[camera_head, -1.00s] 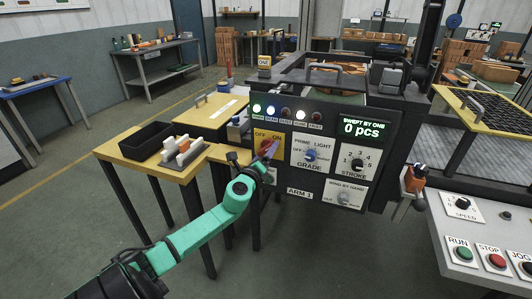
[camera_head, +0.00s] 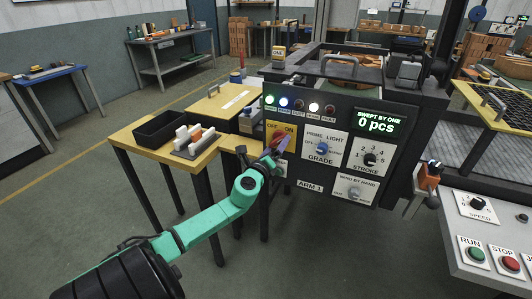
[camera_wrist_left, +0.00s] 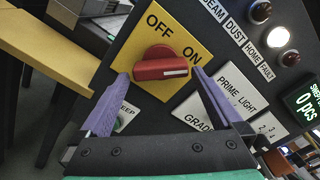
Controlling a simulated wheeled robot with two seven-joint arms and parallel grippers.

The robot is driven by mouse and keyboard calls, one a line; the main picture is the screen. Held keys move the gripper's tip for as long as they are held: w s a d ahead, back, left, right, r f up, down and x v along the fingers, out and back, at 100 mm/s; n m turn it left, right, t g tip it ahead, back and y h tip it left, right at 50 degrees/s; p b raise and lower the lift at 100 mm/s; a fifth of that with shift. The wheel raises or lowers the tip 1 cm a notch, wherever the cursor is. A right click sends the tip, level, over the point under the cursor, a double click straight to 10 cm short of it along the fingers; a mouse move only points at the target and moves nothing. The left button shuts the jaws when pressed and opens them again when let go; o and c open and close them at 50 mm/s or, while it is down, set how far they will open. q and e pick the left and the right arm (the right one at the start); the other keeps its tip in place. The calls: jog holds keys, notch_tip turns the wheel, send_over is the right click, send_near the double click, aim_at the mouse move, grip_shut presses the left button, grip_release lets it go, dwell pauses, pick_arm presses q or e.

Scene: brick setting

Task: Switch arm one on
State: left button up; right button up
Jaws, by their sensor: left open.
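The ARM 1 panel (camera_head: 325,187) faces me on the dark machine. Its red OFF/ON knob (camera_wrist_left: 160,66) sits on a yellow plate (camera_wrist_left: 136,52). In the left wrist view the white mark on the knob points to the right, on the ON side. My left gripper (camera_wrist_left: 160,73) is open, with one purple finger on each side of the knob; I cannot tell whether they touch it. In the head view my left gripper (camera_head: 268,160) is at the plate and partly covers it. My right gripper is not in view.
Green, blue and white lamps glow above; the display (camera_head: 381,121) reads 0 pcs. A yellow table (camera_head: 125,140) with a black tray (camera_head: 160,127) stands left. RUN and STOP buttons (camera_head: 510,264) are at right.

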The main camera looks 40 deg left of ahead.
pick_arm(q)
jog(key=b+v, duration=0.1)
jog(key=v, duration=1.2)
